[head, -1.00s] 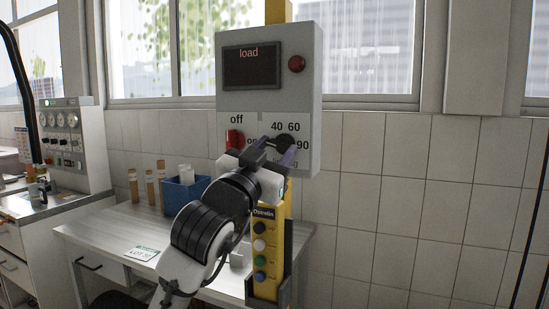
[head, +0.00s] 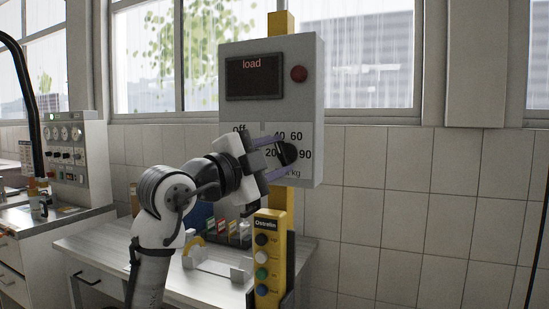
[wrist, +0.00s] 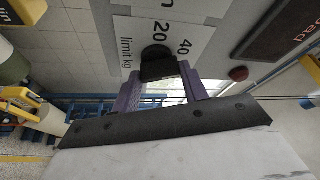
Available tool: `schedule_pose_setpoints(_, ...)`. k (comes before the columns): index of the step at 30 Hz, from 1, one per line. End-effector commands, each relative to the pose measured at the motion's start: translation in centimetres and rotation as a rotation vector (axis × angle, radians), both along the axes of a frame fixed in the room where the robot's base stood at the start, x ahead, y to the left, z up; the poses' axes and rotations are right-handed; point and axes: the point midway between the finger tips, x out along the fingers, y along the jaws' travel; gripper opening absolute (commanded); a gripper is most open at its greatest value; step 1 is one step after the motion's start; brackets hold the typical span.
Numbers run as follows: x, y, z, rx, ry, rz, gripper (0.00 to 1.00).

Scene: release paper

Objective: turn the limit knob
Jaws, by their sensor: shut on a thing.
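The black limit knob (head: 289,153) is on the white dial plate of the grey control box (head: 318,110), with 20, 40, 60 and 90 printed around it. It also shows in the wrist view (wrist: 157,62), below the 20 and beside the words "limit kg". My gripper (head: 282,154) reaches the knob from the left, its purple fingers shut on the knob's two sides. My arm hides part of the plate, including most of the red switch area under "off". The exact mark the knob points to is hard to tell.
The box has a dark screen (head: 254,78) reading "load" and a red button (head: 299,74). A yellow button pendant (head: 268,255) hangs below it. A white bench (head: 100,245) stands beneath my arm. The tiled wall to the right is clear.

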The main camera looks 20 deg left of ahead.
Motion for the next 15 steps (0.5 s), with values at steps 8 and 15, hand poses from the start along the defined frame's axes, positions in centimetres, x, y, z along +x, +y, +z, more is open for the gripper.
schedule_pose_setpoints(8, 0.02, -0.08, 0.33, 0.265, -0.007, -0.002, 0.21)
schedule_pose_setpoints(15, 0.02, -0.1, 0.54, 0.491, -0.016, -0.001, 0.21)
